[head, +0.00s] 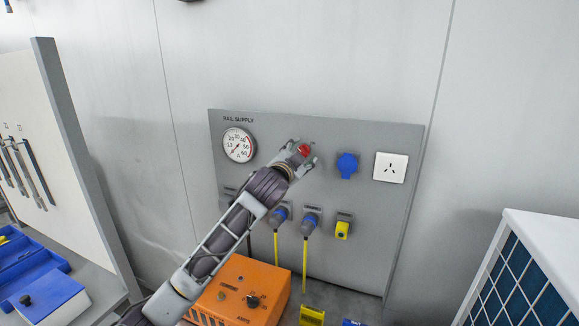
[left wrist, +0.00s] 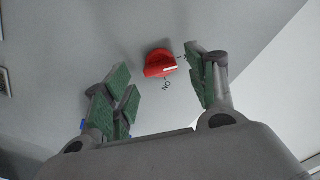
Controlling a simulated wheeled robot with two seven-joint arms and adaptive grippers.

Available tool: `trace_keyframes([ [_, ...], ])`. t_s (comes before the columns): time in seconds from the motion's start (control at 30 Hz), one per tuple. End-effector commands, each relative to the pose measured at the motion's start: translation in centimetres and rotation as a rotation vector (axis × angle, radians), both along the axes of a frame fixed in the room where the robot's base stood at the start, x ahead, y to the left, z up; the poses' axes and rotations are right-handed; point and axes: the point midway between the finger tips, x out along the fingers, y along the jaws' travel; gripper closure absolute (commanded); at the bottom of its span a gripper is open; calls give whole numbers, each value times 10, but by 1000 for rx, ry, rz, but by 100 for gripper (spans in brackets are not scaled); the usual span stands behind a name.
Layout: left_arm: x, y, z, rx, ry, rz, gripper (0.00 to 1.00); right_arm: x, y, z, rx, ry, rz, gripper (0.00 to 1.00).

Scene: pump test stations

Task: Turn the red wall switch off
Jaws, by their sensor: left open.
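The red wall switch (head: 304,149) is on the grey panel (head: 395,240), right of the round gauge. In the left wrist view the red switch (left wrist: 158,62) has a white mark on its right end. An upside-down "ON" label is below it; another label is partly hidden by a finger. I cannot tell exactly which label the mark meets. My left gripper (head: 303,152) is open at the switch. In the left wrist view my left gripper (left wrist: 157,76) has its green-padded fingers apart, one to each side of the switch, with visible gaps. My right gripper is not in view.
The panel also holds a gauge (head: 239,145), a blue socket (head: 347,165), a white outlet (head: 390,167) and blue plugs with yellow cables (head: 305,265). An orange box (head: 240,285) stands below. Blue bins (head: 40,275) are left; a white-framed unit (head: 540,235) is right.

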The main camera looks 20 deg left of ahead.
Motion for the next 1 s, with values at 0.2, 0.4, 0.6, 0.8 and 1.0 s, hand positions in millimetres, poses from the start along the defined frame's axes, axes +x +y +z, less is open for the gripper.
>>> trace_keyframes([
  [0.2, -17, 1, 0, 1, -1, -1, 43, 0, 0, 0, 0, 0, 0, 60],
  [0.4, -37, 1, 0, 0, -1, -1, 43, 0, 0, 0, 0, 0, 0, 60],
  [0.6, -58, 2, 0, 1, -1, -1, 43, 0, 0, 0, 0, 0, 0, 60],
  [0.8, -78, 3, 0, 0, -1, -1, 43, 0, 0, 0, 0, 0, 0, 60],
  [1.0, -98, 3, -1, 0, 1, 0, 43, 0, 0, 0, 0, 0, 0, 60],
])
